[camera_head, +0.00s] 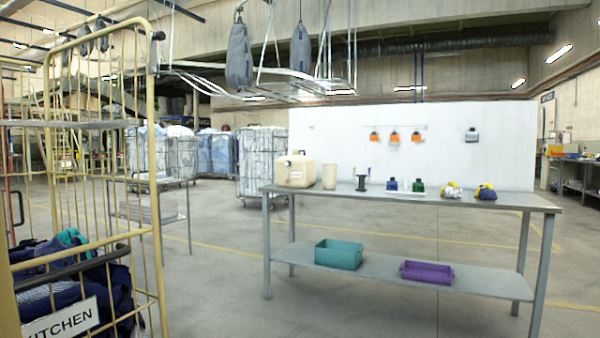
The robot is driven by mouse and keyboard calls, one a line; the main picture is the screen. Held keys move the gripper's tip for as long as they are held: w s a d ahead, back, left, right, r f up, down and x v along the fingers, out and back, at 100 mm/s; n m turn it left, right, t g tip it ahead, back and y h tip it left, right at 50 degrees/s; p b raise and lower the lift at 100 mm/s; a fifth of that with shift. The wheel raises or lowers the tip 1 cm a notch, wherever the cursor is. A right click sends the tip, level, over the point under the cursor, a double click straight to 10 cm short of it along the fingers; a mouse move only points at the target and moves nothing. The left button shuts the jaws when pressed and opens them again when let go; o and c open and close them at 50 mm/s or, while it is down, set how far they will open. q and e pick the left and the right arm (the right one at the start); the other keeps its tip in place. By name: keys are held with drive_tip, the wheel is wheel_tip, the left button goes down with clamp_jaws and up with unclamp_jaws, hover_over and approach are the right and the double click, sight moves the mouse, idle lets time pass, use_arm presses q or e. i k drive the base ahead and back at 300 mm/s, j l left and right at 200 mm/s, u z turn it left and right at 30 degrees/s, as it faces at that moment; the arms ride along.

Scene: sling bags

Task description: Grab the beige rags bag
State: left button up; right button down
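No beige bag with a readable rags label shows in the head view. Two grey-blue sling bags hang from the overhead rail, one left of centre (239,56) and one further right (301,47). A beige box-like container (296,172) stands at the left end of the grey table (390,201). Neither of my grippers is in view.
A yellow wire cage cart (159,200) with dark cloths (70,285) and a KITCHEN sign (60,322) stands close on the left. A teal bin (338,254) and a purple bin (427,272) sit on the table's lower shelf. Floor between cart and table is clear.

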sight(300, 170)
drive_tip(key=i+l+z, duration=0.1)
drive_tip(key=i+l, duration=0.15)
drive_tip(key=l, duration=0.2)
drive_tip(key=i+l+z, duration=0.15)
drive_tip(key=i+l, duration=0.15)
drive_tip(key=l, duration=0.15)
drive_tip(key=i+l+u, duration=0.15)
drive_tip(key=i, duration=0.3)
drive_tip(key=i+l+u, duration=0.15)
drive_tip(key=i, duration=0.25)
drive_tip(key=i+l+u, duration=0.15)
drive_tip(key=i+l, duration=0.2)
drive_tip(key=i+j, duration=0.15)
drive_tip(key=i, duration=0.7)
drive_tip(key=i+j, duration=0.15)
drive_tip(key=i, duration=0.7)
